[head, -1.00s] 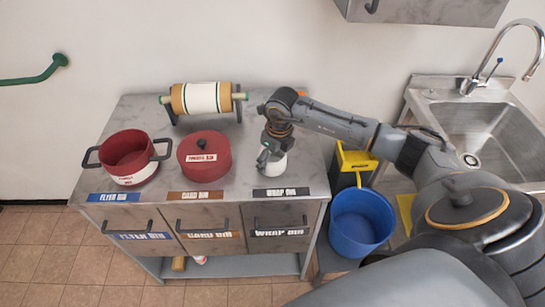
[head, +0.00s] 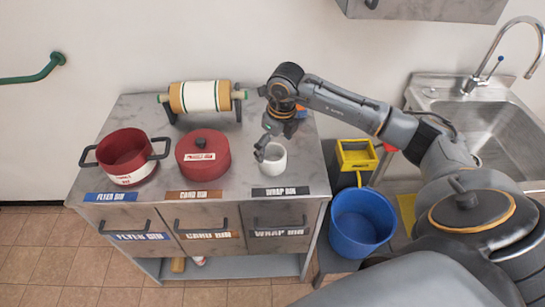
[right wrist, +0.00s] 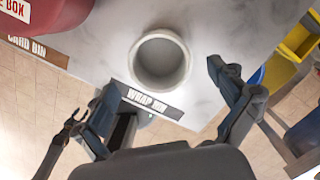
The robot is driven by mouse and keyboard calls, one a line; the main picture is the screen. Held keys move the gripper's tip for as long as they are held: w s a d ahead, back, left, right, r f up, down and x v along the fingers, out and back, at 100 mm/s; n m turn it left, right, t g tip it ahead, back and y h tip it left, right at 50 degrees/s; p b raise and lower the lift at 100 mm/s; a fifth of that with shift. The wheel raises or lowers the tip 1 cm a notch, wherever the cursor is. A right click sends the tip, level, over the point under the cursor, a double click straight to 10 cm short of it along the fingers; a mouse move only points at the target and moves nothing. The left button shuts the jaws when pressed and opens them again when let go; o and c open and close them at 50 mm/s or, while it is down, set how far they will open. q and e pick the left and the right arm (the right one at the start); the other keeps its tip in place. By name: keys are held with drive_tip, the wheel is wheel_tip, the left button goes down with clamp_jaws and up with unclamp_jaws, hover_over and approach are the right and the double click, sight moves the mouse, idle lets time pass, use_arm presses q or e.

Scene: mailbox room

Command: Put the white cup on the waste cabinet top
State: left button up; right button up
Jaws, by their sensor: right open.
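The white cup (head: 272,161) stands upright on the waste cabinet top (head: 235,150), at its right side behind the "WRAP BIN" label. The cup (right wrist: 159,60) also shows from above in the right wrist view, its mouth open and its inside looking empty. My right gripper (head: 268,143) is just above and beside the cup in the head view. In the right wrist view its two fingers (right wrist: 163,108) are spread wide apart, with nothing between them, and the cup lies beyond them. My left gripper is in neither view.
A red open pot (head: 127,158) and a red lidded pot (head: 204,156) stand left of the cup. A paper roll on a holder (head: 203,98) is at the back. A blue bucket (head: 360,222), yellow bin (head: 357,155) and sink (head: 490,130) are to the right.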

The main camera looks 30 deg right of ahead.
wheel_tip(320, 180, up, 6)
drive_tip(key=b, duration=0.1)
drive_tip(key=shift+s+r, duration=0.2)
drive_tip(key=shift+s, duration=0.25)
drive_tip(key=shift+f, duration=0.1)
